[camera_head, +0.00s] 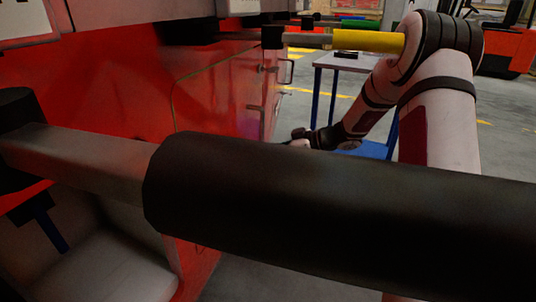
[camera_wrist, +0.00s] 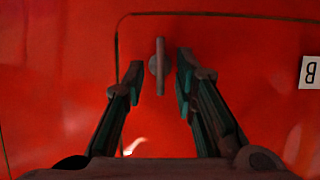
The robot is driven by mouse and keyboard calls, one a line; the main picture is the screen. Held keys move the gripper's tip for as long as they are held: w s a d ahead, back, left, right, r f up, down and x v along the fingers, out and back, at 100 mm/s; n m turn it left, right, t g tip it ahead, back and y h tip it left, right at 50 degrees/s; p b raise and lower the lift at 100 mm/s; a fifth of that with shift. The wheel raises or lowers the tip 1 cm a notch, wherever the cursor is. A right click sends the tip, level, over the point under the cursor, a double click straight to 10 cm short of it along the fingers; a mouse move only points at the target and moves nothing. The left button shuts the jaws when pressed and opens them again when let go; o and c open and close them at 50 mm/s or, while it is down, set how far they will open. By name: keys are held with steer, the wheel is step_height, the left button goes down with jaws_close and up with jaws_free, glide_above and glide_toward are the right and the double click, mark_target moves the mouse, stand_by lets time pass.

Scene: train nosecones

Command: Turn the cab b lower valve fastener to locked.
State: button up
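In the wrist view a small grey fastener (camera_wrist: 153,66), a round disc with a thin bar handle, sits on the red panel (camera_wrist: 230,45). Its bar stands upright in the picture. My gripper (camera_wrist: 160,68) is open, with one finger on each side of the fastener and visible gaps between. Both fingers look apart from the bar. In the head view my gripper (camera_head: 300,138) is small and dark, close to the red body side; the fastener cannot be made out there.
A white label with an upside-down B (camera_wrist: 310,72) is right of the fastener. A thick black bar (camera_head: 340,205) crosses the head view in front. A table with blue legs (camera_head: 350,62) stands behind my arm. Door handles (camera_head: 256,107) project from the red side.

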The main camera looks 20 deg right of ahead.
steer(key=shift+w+a+f, duration=0.1)
steer(key=shift+w+a, duration=0.05)
jaws_close()
stand_by(0.4)
steer(key=m+g+y, duration=0.1)
steer(key=m+y, duration=0.1)
steer(key=m, duration=0.2)
steer(key=f+m+g+y+p, duration=0.1)
steer(key=m+y, duration=0.1)
steer(key=m, duration=0.3)
steer(key=w+d+m+g+y, duration=0.1)
steer(key=m+y, duration=0.2)
steer(key=m, duration=0.1)
steer(key=shift+f, duration=0.15)
stand_by(0.5)
steer(key=shift+m, duration=0.3)
